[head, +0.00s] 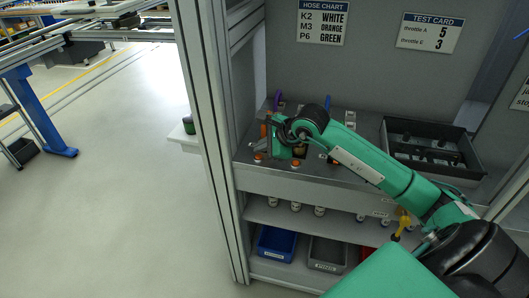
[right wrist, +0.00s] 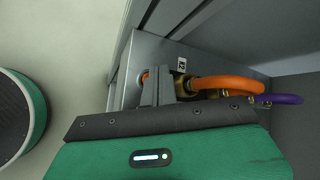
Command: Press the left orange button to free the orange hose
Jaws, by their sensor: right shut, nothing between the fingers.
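The left orange button (head: 258,157) is on the front left of the grey bench panel in the head view. In the right wrist view an orange button (right wrist: 145,77) shows partly behind my fingers. My right gripper (head: 270,135) is over the left end of the panel, shut and empty. Its fingers (right wrist: 158,86) are close to that button in the wrist view; I cannot tell whether they touch it. The orange hose (right wrist: 226,83) curves from a brass fitting (right wrist: 181,82) just right of the fingers. My left gripper is not in view.
More orange buttons (head: 295,163) sit to the right along the panel. A purple hose (right wrist: 282,98) is beside the orange one. A black tray (head: 432,168) lies to the right. A metal post (head: 214,150) stands close on the left. Bins (head: 277,243) are below.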

